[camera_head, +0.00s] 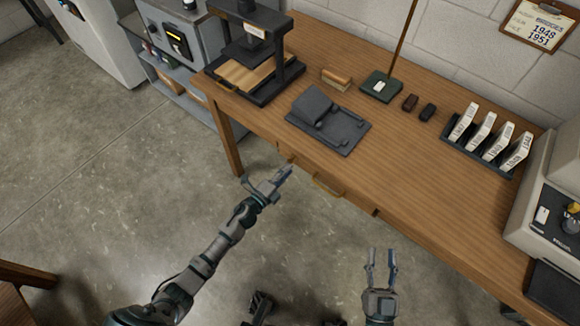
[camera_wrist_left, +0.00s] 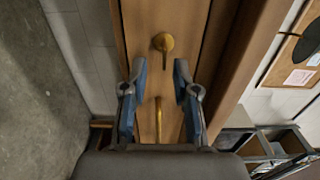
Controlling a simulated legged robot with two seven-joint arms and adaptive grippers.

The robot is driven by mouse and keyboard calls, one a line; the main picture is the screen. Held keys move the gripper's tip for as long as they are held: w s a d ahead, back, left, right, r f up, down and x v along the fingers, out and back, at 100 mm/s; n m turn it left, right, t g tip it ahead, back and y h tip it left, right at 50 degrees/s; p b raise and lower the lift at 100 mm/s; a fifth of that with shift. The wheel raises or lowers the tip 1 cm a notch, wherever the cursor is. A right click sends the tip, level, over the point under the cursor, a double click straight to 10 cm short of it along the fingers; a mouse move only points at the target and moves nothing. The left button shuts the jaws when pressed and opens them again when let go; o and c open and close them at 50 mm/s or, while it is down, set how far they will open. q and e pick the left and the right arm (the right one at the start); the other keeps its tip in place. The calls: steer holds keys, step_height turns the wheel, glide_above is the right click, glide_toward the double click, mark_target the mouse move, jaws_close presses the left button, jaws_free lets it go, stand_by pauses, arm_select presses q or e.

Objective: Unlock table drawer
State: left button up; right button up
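The wooden table (camera_head: 400,185) has a drawer front along its near edge. A brass drawer handle (camera_head: 327,187) sits on it, with a small brass fitting (camera_head: 287,156) to its left. In the left wrist view, a round brass piece with a thin tail (camera_wrist_left: 163,42) lies beyond the fingertips; I cannot tell whether it is a lock or key. A brass bar (camera_wrist_left: 158,122) shows between the fingers. My left gripper (camera_head: 284,175) is near the drawer front; in the wrist view its fingers (camera_wrist_left: 160,75) are apart and empty. My right gripper (camera_head: 379,256) is open and empty, in front of the table.
The tabletop holds a press (camera_head: 250,60), a dark grey device (camera_head: 325,115), a brush (camera_head: 336,78), a green-based stand (camera_head: 381,86), a rack of white cards (camera_head: 487,140) and a beige machine (camera_head: 550,205) at right. Grey shelving (camera_head: 190,95) stands left of the table. Open floor lies in front.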

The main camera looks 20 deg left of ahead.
arm_select(q)
steer(key=v, duration=0.9)
steer(key=shift+s+f, duration=0.1)
